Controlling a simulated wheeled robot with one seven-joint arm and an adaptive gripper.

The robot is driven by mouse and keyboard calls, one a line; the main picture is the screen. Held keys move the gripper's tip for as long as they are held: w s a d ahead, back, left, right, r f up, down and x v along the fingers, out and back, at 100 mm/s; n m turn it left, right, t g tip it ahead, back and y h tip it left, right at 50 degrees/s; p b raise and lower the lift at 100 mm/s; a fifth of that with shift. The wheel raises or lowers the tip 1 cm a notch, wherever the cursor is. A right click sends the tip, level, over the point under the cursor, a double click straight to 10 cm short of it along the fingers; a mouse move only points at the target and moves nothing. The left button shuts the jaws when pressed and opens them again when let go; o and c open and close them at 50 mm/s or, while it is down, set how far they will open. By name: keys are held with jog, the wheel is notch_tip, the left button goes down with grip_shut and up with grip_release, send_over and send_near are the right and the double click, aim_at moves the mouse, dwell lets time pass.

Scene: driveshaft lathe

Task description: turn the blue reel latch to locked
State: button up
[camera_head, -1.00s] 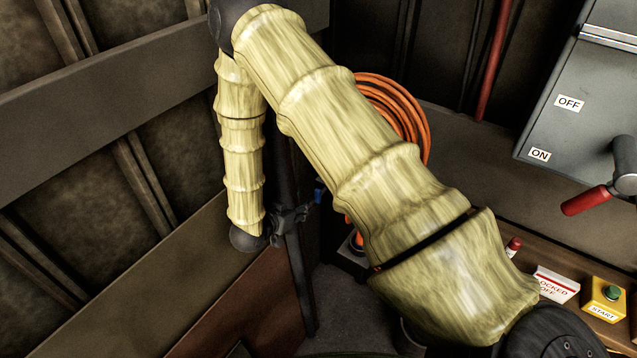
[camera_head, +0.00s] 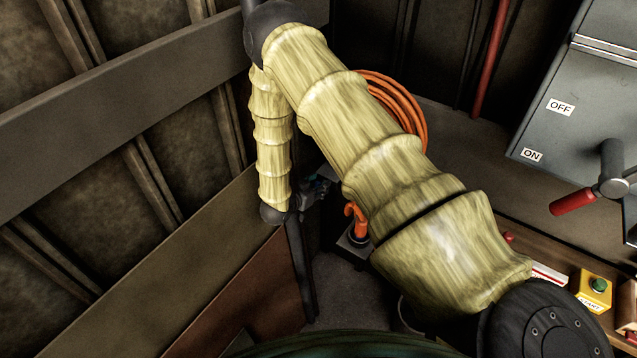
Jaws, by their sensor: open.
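The orange hose coil (camera_head: 408,106) of the reel hangs by the back wall, largely hidden behind my arm. My gripper (camera_head: 318,188) is small and dark at the end of my arm, left of the coil's lower part. It is open, with its fingers pointing right, and my arm partly covers it. The blue latch does not show clearly; only a faint bluish trace is at the fingers. I cannot tell whether the fingers touch it or how it is turned.
An orange hose end (camera_head: 357,222) stands below the coil. At right are a grey switch box (camera_head: 580,120) marked OFF and ON, with a red-handled lever (camera_head: 573,201), and a yellow START button box (camera_head: 594,290) on a wooden ledge. A plank wall fills the left.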

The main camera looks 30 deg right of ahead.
jog(key=shift+d, duration=0.1)
grip_shut()
jog(key=shift+f+b, duration=0.1)
jog(key=shift+b, duration=0.25)
jog(key=m+b, duration=0.1)
jog(key=m+t+b, duration=0.1)
jog(key=b, duration=0.1)
jog(key=shift+s+d+f+t+y, duration=0.1)
jog(key=shift+s+f+t+y, duration=0.1)
jog(key=shift+f+t+y, duration=0.1)
jog(key=shift+s+d+f+m+t+h+b, duration=0.15)
jog(key=shift+m+t+b, duration=0.9)
jog(key=shift+m+b, duration=1.55)
jog(key=shift+s+f+m+t+h+b, duration=0.25)
jog(key=shift+m+t+b, duration=0.85)
jog(key=shift+b, duration=2.75)
jog(key=shift+s+d+f+m+t+h+b, duration=0.15)
jog(key=shift+m+t+b, duration=0.8)
jog(key=shift+m+b, duration=1.7)
jog(key=shift+n+b, duration=0.55)
jog(key=shift+b, duration=0.15)
